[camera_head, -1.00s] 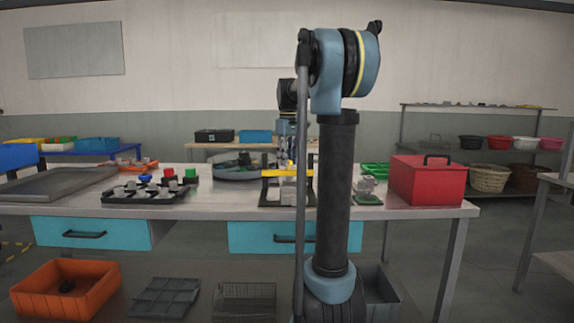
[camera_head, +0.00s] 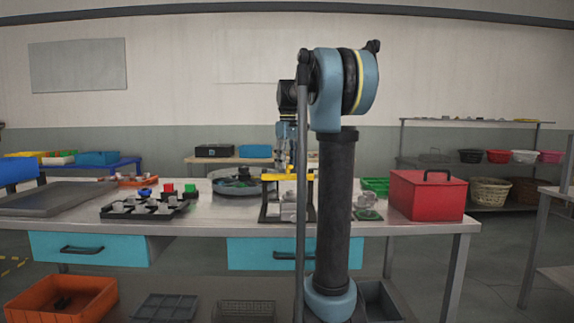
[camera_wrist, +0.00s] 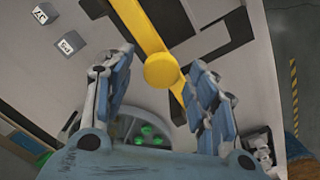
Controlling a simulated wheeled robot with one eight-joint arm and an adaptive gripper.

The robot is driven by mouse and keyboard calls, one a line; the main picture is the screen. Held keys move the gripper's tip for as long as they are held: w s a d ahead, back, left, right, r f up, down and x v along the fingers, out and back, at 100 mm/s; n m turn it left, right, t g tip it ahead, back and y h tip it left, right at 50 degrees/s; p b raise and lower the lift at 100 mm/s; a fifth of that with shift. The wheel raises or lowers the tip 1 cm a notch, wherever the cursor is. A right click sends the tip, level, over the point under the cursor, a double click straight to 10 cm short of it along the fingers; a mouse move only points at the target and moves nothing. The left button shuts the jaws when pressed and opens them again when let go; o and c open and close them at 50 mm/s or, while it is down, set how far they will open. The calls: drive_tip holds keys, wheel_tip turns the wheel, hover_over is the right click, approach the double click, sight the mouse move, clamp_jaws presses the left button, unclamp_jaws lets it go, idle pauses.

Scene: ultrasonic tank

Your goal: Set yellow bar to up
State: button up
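The yellow bar (camera_head: 272,177) lies level across the top of a black stand (camera_head: 263,205) on the workbench. In the wrist view, the yellow bar (camera_wrist: 142,28) runs diagonally, with a round yellow knob (camera_wrist: 162,70) on it. My gripper (camera_wrist: 158,88) is open, with one finger on each side of the knob, and I see gaps between the fingers and the knob. In the head view, my gripper (camera_head: 286,160) is just above the bar, partly hidden by my arm. Whether it touches the bar cannot be told.
A red box (camera_head: 427,195) stands right of the stand, and a green tray (camera_head: 375,186) lies between them. A black rack (camera_head: 140,211) with grey parts and a round grey tray (camera_head: 232,186) are to the left.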

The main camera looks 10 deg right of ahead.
drive_tip(key=shift+r, duration=0.1)
wheel_tip(320, 180, up, 12)
idle(0.5)
drive_tip(key=shift+f, duration=0.2)
drive_tip(key=s+f+m+t, duration=0.1)
drive_tip(key=s+f+m, duration=0.2)
drive_tip(key=s+f, duration=1.5)
drive_tip(key=s+f+m+t, duration=0.1)
drive_tip(key=s+f+m, duration=0.2)
drive_tip(key=s+f, duration=1.5)
wheel_tip(320, 180, down, 8)
drive_tip(key=shift+a+f+m, duration=0.15)
drive_tip(key=shift+a+m, duration=0.2)
drive_tip(key=shift+m, duration=0.05)
drive_tip(key=shift+w+f, duration=0.2)
drive_tip(key=shift+w, duration=0.25)
